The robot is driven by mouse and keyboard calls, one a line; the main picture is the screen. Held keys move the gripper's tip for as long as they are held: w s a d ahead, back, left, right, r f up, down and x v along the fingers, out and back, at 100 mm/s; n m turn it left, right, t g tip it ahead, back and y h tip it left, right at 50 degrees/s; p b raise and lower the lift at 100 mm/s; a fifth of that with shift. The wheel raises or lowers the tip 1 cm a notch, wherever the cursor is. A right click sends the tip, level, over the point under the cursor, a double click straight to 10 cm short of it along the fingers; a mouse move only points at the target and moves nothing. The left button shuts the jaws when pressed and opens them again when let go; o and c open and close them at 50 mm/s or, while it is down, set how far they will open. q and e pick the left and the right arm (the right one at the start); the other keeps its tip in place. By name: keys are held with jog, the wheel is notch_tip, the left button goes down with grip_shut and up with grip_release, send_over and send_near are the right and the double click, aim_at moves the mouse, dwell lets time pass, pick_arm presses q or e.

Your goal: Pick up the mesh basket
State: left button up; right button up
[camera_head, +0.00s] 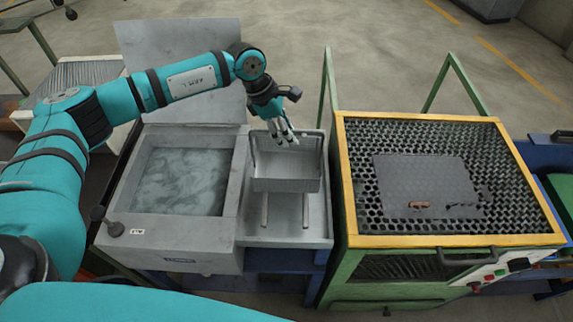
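The mesh basket (286,183) is a grey metal basket. It sits in the metal tray station right of the liquid-filled tank, above two pale rails. My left gripper (284,138) points down over the basket's back part, with its fingers at about the rear rim. The fingers look spread apart, and nothing shows between them. I cannot tell whether they touch the basket. My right gripper is not in view.
The tank (127,228) with greyish liquid stands left of the basket, its lid (180,45) raised behind. A yellow-framed perforated table (447,240) stands to the right, with small parts on a dark plate (425,172).

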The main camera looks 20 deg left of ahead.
pick_arm(q)
jog(key=shift+f, duration=0.15)
dwell(0.4)
grip_shut()
dwell(0.5)
